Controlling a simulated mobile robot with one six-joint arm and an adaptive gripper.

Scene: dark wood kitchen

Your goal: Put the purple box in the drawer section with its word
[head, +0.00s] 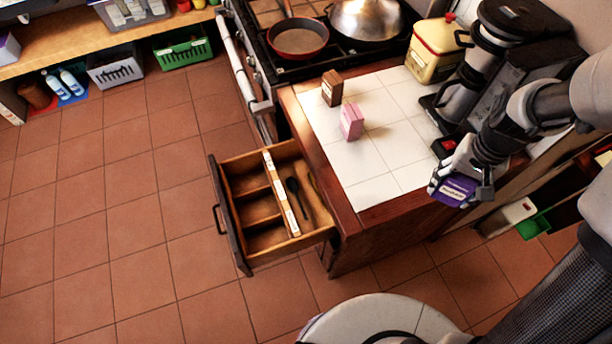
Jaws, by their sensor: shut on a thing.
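The purple box (456,190) is held in my gripper (460,183) at the right, by the front right corner of the tiled counter. My gripper is shut on it, and white lettering shows on its face, too small to read. The open drawer (234,237) is left of the counter, well apart from my gripper. A light strip (282,193) with small labels divides it; I cannot read the words. Left of the strip are several empty wooden sections. Right of it lie a dark spoon-like utensil (293,192) and another thin item.
A pink box (351,122) and a brown box (332,88) stand on the counter (385,150). A coffee machine (480,75) and a yellow canister (432,50) stand behind. The stove with a pan (298,38) is at the back. The counter's front part is clear.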

